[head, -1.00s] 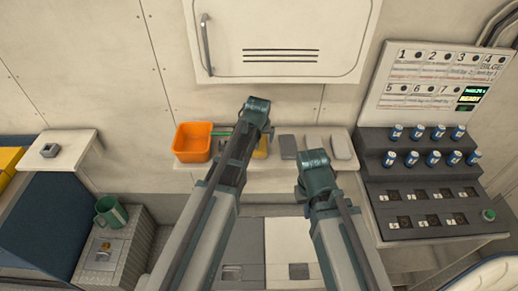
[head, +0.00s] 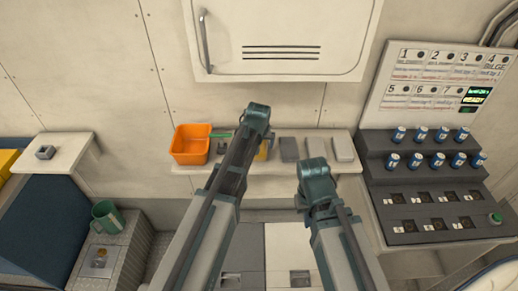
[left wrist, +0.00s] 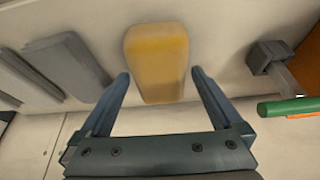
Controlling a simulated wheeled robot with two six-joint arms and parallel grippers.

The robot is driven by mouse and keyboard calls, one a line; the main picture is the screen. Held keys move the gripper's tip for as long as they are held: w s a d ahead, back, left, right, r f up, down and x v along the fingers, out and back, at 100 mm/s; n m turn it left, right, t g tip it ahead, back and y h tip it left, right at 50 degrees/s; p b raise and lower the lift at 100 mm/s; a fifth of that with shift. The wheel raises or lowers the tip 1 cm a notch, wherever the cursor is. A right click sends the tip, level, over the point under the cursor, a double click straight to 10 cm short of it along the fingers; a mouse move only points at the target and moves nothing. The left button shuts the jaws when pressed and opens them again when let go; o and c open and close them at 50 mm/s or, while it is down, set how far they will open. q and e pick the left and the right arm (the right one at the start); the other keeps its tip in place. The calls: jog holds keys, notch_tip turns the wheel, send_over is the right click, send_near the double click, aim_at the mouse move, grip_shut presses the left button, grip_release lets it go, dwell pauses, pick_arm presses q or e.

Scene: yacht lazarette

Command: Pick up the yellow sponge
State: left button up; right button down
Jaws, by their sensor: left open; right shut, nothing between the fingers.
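The yellow sponge (left wrist: 157,60) lies on a pale shelf and shows whole in the left wrist view. In the head view a small part of it (head: 262,152) shows beside my left arm, which hides the rest. My left gripper (left wrist: 160,76) is open and empty, with its fingers on either side of the sponge's near end in the picture. I cannot tell whether they touch it or how far above it they are. My right gripper (head: 318,178) is shut and empty, in front of the shelf, right of the sponge. Its fingertips are hard to make out.
On the shelf, an orange bin (head: 190,144) and a green-handled tool (left wrist: 289,106) are left of the sponge in the head view. Grey blocks (head: 289,149) lie right of it. A wall cabinet (head: 280,35) is above. A stepped console (head: 425,180) with several cans stands right.

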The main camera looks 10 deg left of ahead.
pick_arm(q)
jog(key=c, duration=1.2)
jog(key=shift+o, duration=0.2)
jog(key=shift+r+p, duration=0.55)
jog(key=shift+p, duration=0.05)
notch_tip(320, 180, up, 3)
jog(key=p, duration=0.3)
jog(key=s+d+r+p, duration=0.1)
jog(key=s, duration=1.5)
jog(key=shift+d+r, duration=0.15)
jog(key=shift+d, duration=0.15)
